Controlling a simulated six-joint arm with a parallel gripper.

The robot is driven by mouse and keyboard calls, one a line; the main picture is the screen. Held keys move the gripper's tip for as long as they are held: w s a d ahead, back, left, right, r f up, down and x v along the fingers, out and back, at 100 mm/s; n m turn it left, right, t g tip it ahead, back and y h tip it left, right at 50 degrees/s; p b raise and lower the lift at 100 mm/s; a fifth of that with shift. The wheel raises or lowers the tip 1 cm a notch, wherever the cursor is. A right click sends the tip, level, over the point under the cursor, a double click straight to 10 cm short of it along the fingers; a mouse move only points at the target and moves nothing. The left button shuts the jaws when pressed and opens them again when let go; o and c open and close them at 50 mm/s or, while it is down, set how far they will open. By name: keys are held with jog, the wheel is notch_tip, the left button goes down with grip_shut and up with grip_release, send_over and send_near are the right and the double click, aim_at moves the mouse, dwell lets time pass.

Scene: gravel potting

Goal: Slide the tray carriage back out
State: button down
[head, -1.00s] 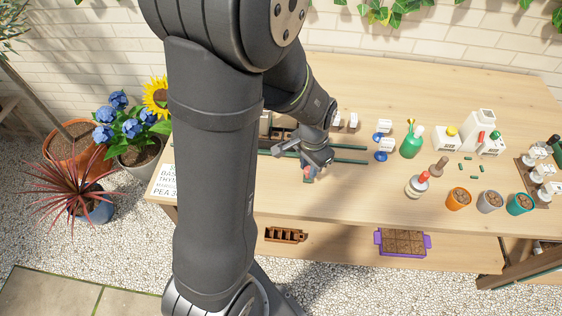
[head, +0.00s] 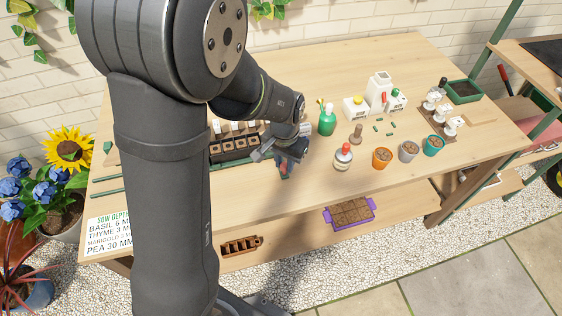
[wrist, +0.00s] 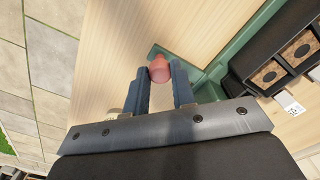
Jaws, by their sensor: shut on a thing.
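The tray carriage shows in the wrist view as a green frame (wrist: 211,86) with a dark cell tray (wrist: 255,68) on it. In the head view the dark tray (head: 232,150) of brown-filled cells stands on the bench left of my gripper, partly hidden by my arm. My gripper (head: 287,160) is low over the bench at the carriage's right end. In the wrist view my gripper (wrist: 160,82) is shut on a rounded red knob (wrist: 158,68) at the carriage's corner. The knob's lower part is hidden between the fingers.
Green rails (head: 108,191) lie bare at the bench's left. Right of my gripper stand a red-topped bottle (head: 343,158), a brown dibber (head: 356,135), a green bottle (head: 327,122) and an orange pot (head: 382,158). Bare wood lies in front.

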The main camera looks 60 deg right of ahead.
jog(key=c, duration=1.2)
grip_release()
notch_tip(320, 180, up, 18)
jog(key=shift+f, duration=0.25)
jog(key=shift+f, duration=0.15)
notch_tip(320, 180, down, 17)
jog(key=shift+f, duration=0.15)
